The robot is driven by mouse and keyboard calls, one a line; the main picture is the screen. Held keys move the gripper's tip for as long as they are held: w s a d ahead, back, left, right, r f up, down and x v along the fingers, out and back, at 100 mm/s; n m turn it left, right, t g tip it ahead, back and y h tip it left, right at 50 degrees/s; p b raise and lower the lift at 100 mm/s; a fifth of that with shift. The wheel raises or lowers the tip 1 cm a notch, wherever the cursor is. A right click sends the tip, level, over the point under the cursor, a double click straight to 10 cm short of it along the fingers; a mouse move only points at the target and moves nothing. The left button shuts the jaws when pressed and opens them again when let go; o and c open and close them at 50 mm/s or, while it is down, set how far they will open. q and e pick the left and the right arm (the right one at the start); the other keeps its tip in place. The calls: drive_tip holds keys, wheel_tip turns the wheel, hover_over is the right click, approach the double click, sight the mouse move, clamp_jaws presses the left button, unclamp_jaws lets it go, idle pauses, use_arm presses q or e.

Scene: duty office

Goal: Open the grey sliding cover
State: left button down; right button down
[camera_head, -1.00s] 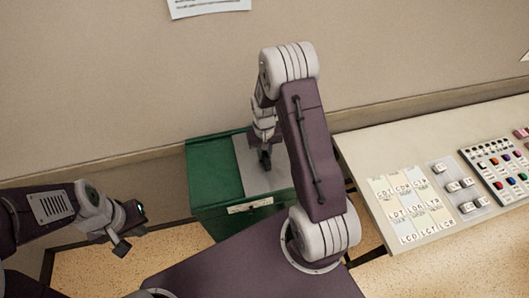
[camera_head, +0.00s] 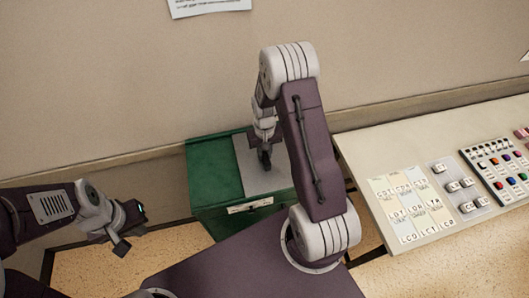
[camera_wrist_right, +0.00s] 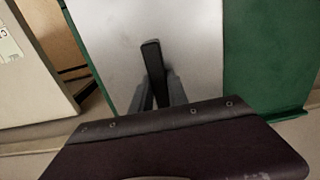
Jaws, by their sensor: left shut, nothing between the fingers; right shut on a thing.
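The grey sliding cover (camera_head: 246,168) lies on top of a green box (camera_head: 212,166) against the wall. It spans the right part of the box top, and green shows to its left. In the right wrist view the cover (camera_wrist_right: 195,40) fills the middle, with an upright black handle (camera_wrist_right: 151,58) on it. My right gripper (camera_head: 265,163) is over the cover, its fingers (camera_wrist_right: 160,88) shut on the handle. My arm hides the cover's right part in the head view. My left gripper (camera_head: 122,246) is shut and empty, left of the box and apart from it.
A pale control desk (camera_head: 375,150) with labelled keys and coloured buttons stands to the right of the box. The wall (camera_head: 120,80) rises close behind the box. Speckled floor shows in front and left of the box.

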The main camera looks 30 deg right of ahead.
drive_tip(key=shift+w+r, duration=0.1)
drive_tip(key=shift+w, duration=0.2)
drive_tip(key=w+a, duration=0.1)
drive_tip(key=a, duration=0.4)
drive_tip(key=w+a, duration=0.1)
drive_tip(key=a, duration=0.5)
drive_tip(key=w+a+b, duration=0.1)
drive_tip(key=w+a, duration=0.1)
drive_tip(key=a, duration=0.4)
drive_tip(key=shift+a, duration=0.25)
drive_tip(key=shift+r, duration=0.1)
drive_tip(key=c, duration=1.5)
unclamp_jaws()
drive_tip(key=shift+o, duration=1.1)
drive_tip(key=shift+w, duration=0.1)
drive_tip(key=shift+d+f, duration=0.1)
drive_tip(key=shift+f, duration=0.1)
